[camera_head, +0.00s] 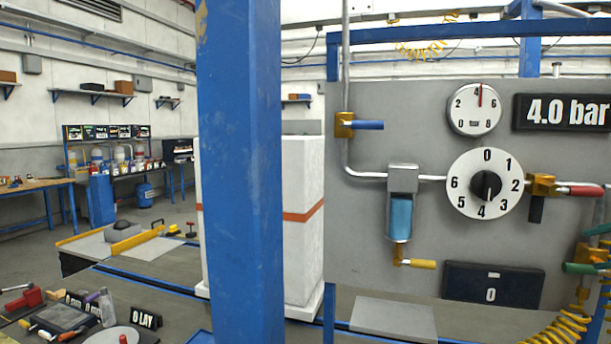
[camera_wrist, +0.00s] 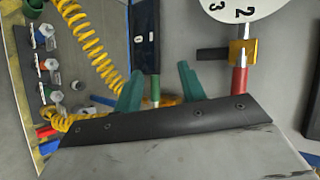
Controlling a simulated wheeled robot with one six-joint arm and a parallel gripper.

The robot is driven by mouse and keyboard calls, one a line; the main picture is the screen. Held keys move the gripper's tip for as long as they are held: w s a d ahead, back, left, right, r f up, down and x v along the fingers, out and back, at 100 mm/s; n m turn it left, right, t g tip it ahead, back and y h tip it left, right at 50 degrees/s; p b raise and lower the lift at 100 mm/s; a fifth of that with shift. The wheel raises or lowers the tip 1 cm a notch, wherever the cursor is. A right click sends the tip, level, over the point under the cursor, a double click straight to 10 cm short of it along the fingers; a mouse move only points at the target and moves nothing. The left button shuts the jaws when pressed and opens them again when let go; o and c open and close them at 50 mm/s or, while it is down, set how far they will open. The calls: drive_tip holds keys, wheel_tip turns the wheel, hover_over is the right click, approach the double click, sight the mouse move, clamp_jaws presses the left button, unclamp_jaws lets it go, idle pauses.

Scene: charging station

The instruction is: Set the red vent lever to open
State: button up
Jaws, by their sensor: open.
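The red vent lever (camera_head: 585,190) points right from a brass valve (camera_head: 542,185) beside the numbered dial. In the wrist view the red lever (camera_wrist: 240,80) runs down from the brass valve (camera_wrist: 243,52), its lower end hidden behind my gripper's dark body. My gripper's teal fingers are apart and empty of the lever. The gripper (camera_wrist: 158,78) is to the left of the lever in the wrist view. In the head view, the gripper (camera_head: 573,250) shows at the right edge, below the lever, fingers pointing left. A green handle (camera_wrist: 155,92) shows between the fingers.
The panel also carries a yellow lever (camera_head: 421,264), a blue lever (camera_head: 368,125), a black display (camera_head: 493,285) and a gauge (camera_head: 474,109). A yellow coiled hose (camera_wrist: 92,55) lies close to the gripper. A blue post (camera_head: 240,170) stands left of the panel.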

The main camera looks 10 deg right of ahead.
sight(592, 191)
drive_tip(key=w+d+r+m+t+h, duration=0.2)
drive_tip(key=d+r+t, duration=0.3)
drive_tip(key=r, duration=0.4)
drive_tip(key=shift+g, duration=0.5)
drive_tip(key=w, duration=0.2)
drive_tip(key=w+f, duration=0.1)
drive_tip(key=w, duration=0.1)
drive_tip(key=w+d+f, duration=0.1)
drive_tip(key=w, duration=0.2)
drive_tip(key=shift+d, duration=0.1)
drive_tip(key=shift+s, duration=0.1)
clamp_jaws()
